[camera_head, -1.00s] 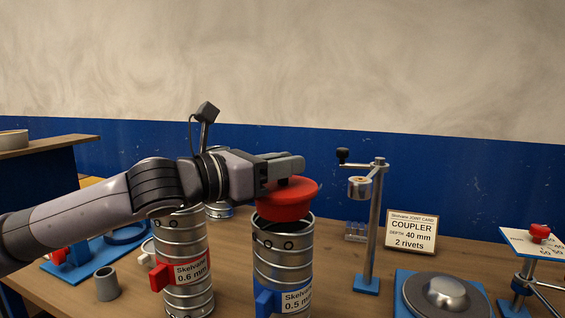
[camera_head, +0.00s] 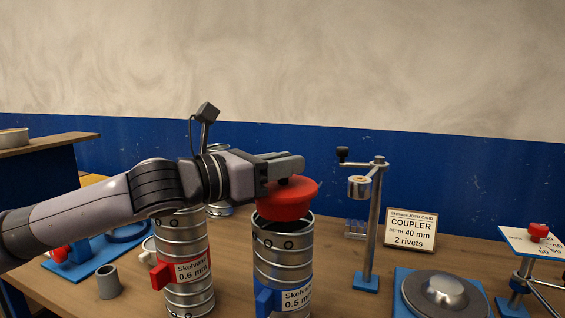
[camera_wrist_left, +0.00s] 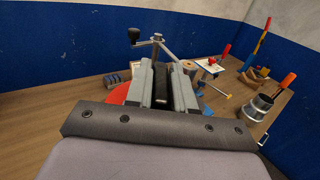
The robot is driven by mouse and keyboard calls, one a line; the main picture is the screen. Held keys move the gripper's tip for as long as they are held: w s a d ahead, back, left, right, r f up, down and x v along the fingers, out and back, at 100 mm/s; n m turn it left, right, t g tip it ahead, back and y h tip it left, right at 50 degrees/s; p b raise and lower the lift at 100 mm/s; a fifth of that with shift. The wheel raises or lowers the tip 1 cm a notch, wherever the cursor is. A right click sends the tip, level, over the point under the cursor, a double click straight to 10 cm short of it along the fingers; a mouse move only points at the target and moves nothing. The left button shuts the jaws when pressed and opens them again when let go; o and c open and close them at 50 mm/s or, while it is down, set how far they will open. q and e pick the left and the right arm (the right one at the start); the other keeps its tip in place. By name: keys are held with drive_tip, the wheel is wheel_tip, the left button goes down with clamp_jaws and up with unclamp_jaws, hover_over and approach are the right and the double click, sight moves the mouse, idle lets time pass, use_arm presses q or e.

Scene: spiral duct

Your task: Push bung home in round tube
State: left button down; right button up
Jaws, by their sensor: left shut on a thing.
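The red bung (camera_head: 288,200) is a wide, tapered plug held just above the round tube (camera_head: 283,252), the ribbed metal duct with the blue clamp and the "0.5 mm" label. A dark gap shows between the bung's underside and the tube's open mouth, at least at the front. My left gripper (camera_head: 290,166) is shut on the top of the bung. In the left wrist view the bung's red edge (camera_wrist_left: 119,95) shows beside the fingers, and the rest of it is hidden. My right gripper is not in view.
A second ribbed tube (camera_head: 186,262) with a red clamp and "0.6 mm" label stands to the left, under my forearm. A crank post (camera_head: 372,225), a joint card (camera_head: 411,230) and a blue-based round fixture (camera_head: 441,296) stand to the right. A grey cup (camera_head: 108,282) is at left.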

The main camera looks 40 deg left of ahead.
sight(279, 183)
use_arm(q)
drive_tip(key=shift+r, duration=0.1)
idle(0.3)
drive_tip(key=shift+p, duration=0.35)
drive_tip(key=shift+p, duration=0.3)
idle(0.4)
drive_tip(key=shift+f+b, duration=0.9)
drive_tip(key=shift+f, duration=0.4)
drive_tip(key=shift+f, duration=0.35)
drive_tip(key=shift+f+b, duration=0.8)
drive_tip(key=shift+b, duration=0.05)
drive_tip(key=c, duration=0.9)
unclamp_jaws()
drive_tip(key=shift+s, duration=0.1)
